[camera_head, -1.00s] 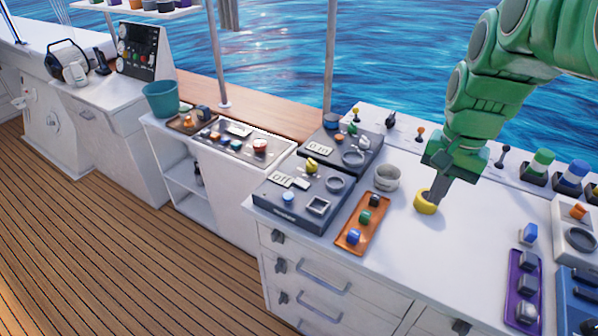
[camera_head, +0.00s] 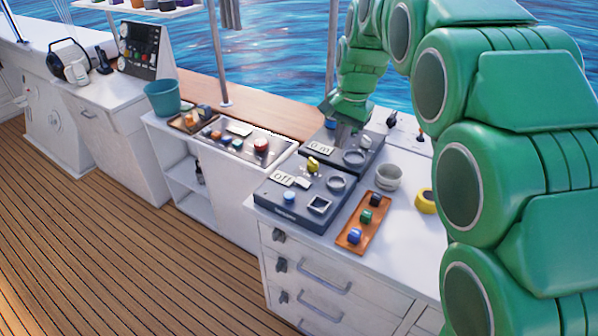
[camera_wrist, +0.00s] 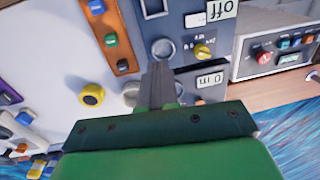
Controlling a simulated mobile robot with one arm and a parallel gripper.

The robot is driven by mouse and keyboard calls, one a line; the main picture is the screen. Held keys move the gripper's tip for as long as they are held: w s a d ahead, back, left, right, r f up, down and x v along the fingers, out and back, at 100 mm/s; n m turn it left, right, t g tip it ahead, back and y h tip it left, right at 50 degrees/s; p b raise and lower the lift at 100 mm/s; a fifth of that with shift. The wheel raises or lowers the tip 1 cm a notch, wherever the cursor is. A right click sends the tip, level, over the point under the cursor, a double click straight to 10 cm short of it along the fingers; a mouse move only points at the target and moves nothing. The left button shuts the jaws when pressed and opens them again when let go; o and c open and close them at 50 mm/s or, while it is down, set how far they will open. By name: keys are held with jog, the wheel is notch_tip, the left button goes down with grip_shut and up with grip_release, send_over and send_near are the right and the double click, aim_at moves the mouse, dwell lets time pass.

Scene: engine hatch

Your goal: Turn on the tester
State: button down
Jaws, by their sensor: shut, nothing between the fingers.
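A dark grey-blue box (camera_head: 290,212) on the white counter has a display reading "off" (camera_head: 282,177), a yellow knob (camera_head: 313,164), a round ring, a pale blue button (camera_head: 289,197) and a square frame. I take it to be the tester; its front lettering is too small to read. In the wrist view its "off" display (camera_wrist: 222,10) and yellow knob (camera_wrist: 203,50) show upside down. My gripper (camera_head: 345,135) is shut and empty, over the similar box behind, whose display reads "0 m" (camera_head: 320,148). It also shows in the wrist view (camera_wrist: 160,72). Its fingers hide part of the rear box.
An orange tray (camera_head: 378,212) with several buttons lies right of the front box. A grey cup (camera_head: 389,177) and a yellow ring-shaped object (camera_head: 426,200) stand behind it. A panel with a red button (camera_head: 261,146) is to the left. My arm covers the right side.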

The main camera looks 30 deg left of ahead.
send_over(299, 179)
jog(key=d, duration=0.2)
notch_tip(299, 179, down, 2)
jog(key=shift+s+d+f, duration=0.1)
jog(key=shift+s+d, duration=0.05)
jog(key=f, duration=0.4)
jog(key=a+f, duration=0.1)
jog(key=f, duration=0.4)
jog(key=a+f, duration=0.1)
jog(key=f, duration=0.3)
jog(key=shift+f, duration=0.35)
jog(key=shift+f, duration=0.1)
jog(key=shift+a+f, duration=0.1)
jog(key=shift+f, duration=0.05)
jog(key=shift+d+r, duration=0.25)
jog(key=shift+d, duration=0.5)
jog(key=shift+r, duration=0.1)
